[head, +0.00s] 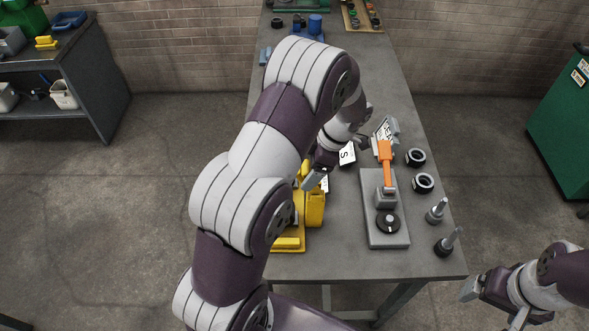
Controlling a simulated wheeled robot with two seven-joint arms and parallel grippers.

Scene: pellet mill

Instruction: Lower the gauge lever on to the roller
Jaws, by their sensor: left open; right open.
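The gauge lever (386,162) is orange and stands up from a grey block on a grey base plate (386,237) near the right side of the bench. A black round part with a pale centre, seemingly the roller (388,222), sits on the plate nearer me. The lever's orange end is away from it, and they look apart. My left gripper (338,162) is open, to the left of the lever, and not touching it; my arm partly hides it. My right gripper (494,303) is open and empty, off the bench at the lower right.
A yellow device (315,207) stands left of the base plate, partly behind my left arm. Black rings (423,182) and grey-and-black posts (446,242) line the right edge of the bench (345,255).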

